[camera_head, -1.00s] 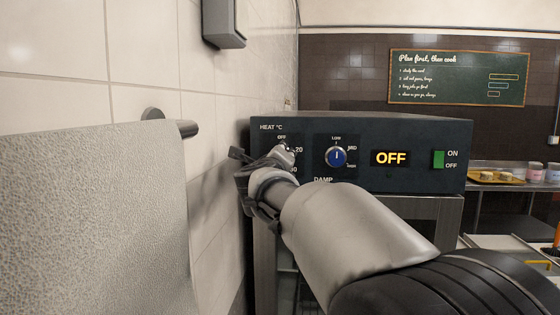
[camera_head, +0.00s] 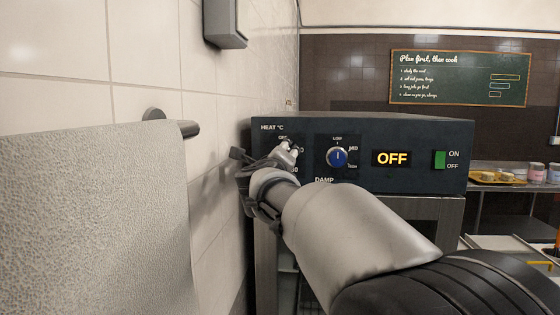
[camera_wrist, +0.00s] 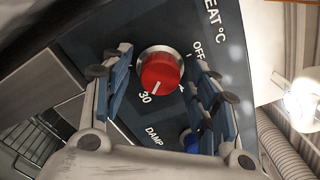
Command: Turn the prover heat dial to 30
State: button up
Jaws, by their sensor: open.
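The prover (camera_head: 400,130) is a dark box with a front control panel. Its red heat dial (camera_wrist: 158,68) shows in the wrist view, with a white mark pointing down and slightly left, toward the printed 30 (camera_wrist: 145,98). My gripper (camera_wrist: 165,62) is open, with one finger on each side of the dial. A gap shows between the left finger and the dial; I cannot tell whether the right finger touches it. In the head view my gripper (camera_head: 286,148) covers the heat dial and part of its scale.
The blue damp dial (camera_head: 337,157) sits just right of the heat dial. An OFF display (camera_head: 391,158) and a green switch (camera_head: 440,160) are further right. A tiled wall (camera_head: 215,110) is close on the left, with a towel (camera_head: 90,220) on a rail.

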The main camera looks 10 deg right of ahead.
jog(key=v, duration=1.2)
jog(key=shift+s, duration=0.1)
